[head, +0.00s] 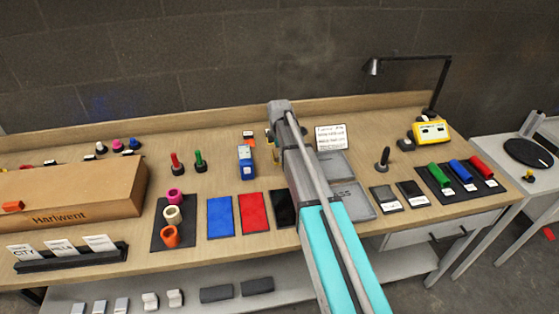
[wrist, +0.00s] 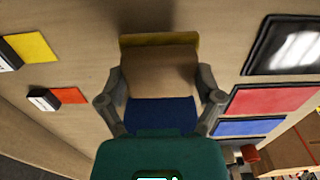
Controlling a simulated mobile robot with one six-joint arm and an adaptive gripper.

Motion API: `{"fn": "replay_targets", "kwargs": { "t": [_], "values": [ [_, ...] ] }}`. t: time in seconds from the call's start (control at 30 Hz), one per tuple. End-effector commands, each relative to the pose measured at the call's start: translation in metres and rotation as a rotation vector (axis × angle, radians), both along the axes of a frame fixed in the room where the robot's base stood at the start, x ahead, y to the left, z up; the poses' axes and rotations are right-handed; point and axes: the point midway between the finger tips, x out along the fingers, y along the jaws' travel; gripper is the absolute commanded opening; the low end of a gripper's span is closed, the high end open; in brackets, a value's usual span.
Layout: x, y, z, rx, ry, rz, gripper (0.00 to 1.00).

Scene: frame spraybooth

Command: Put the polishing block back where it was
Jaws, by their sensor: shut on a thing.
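My gripper (wrist: 161,88) is shut on a block (wrist: 160,75) in the wrist view, one finger on each side of it. The block has a broad tan face, a blue band at the near end and an olive-yellow strip at the far end. I take it for the polishing block. Bare wood shows around it, but I cannot tell whether it touches the bench. In the head view my arm hides most of the gripper area. A small blue item (head: 245,160) shows left of my arm; I cannot tell whether it is the held block.
The bench holds a blue pad (head: 220,217), a red pad (head: 253,212) and a black pad (head: 283,207). Orange (wrist: 70,96) and yellow cards (wrist: 34,47) lie on the other side. A cardboard box (head: 75,195) stands left; a grey tray (head: 358,202) lies right of my arm.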

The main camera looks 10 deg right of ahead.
Motion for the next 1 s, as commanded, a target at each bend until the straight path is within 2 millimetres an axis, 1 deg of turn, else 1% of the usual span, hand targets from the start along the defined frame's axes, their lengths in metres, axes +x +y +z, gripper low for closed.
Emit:
{"fn": "replay_targets", "kwargs": {
  "t": [0.1, 0.4, 0.5, 0.87, 1.0],
  "values": [
    [0.008, -0.001, -0.011, 0.000, 0.000, 0.000, 0.46],
    [0.005, -0.001, -0.034, 0.000, 0.000, 0.000, 0.46],
    [0.005, -0.001, -0.037, 0.000, 0.000, -0.001, 0.46],
    [0.005, -0.002, -0.037, 0.000, 0.000, -0.001, 0.46],
    [0.005, -0.002, -0.040, 0.000, 0.000, -0.001, 0.46]
  ]
}}
